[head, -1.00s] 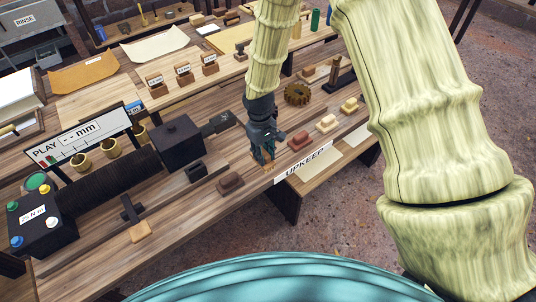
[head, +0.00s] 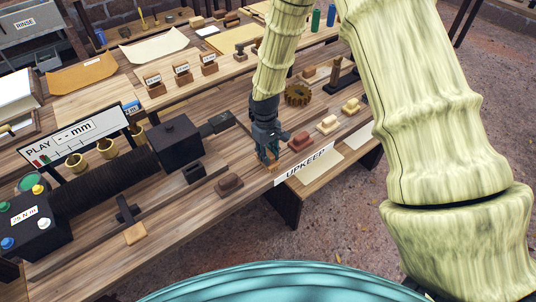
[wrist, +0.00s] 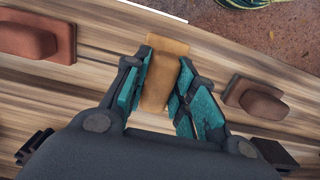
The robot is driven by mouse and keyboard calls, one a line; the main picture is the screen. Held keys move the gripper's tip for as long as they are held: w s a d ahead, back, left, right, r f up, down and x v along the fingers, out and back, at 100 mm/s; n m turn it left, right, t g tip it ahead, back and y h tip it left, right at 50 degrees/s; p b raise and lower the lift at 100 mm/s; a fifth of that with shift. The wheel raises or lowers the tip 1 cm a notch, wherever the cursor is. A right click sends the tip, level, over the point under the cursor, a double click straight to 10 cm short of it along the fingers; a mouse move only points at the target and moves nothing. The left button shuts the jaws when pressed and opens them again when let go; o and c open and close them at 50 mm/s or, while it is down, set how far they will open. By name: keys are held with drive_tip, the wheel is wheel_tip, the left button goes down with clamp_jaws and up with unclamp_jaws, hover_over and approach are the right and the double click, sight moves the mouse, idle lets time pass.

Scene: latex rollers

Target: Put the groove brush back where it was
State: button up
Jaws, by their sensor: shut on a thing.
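The groove brush seems to be the tan wooden block (wrist: 160,75) between my fingertips in the wrist view. My gripper (wrist: 158,88) is shut on it, with one teal pad on each side. In the head view my gripper (head: 268,160) is low over the table's front edge, and the brush (head: 269,166) shows only as a small tan patch under the fingers. I cannot tell whether it touches the table. It is in the gap between a red-brown block (head: 300,141) and a dark brown block (head: 229,185).
The same blocks flank my gripper in the wrist view, at left (wrist: 38,30) and right (wrist: 255,98). The UPKEEP label (head: 306,164) is on the front edge. Yellowish blocks (head: 327,124), a toothed wheel (head: 297,94) and a black box (head: 177,142) stand nearby.

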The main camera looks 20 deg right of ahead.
drive_tip(key=shift+f, duration=0.2)
drive_tip(key=o, duration=1)
wheel_tip(320, 180, up, 12)
drive_tip(key=w+b, duration=0.1)
drive_tip(key=b, duration=0.3)
drive_tip(key=shift+a+r, duration=0.15)
drive_tip(key=shift+r, duration=0.05)
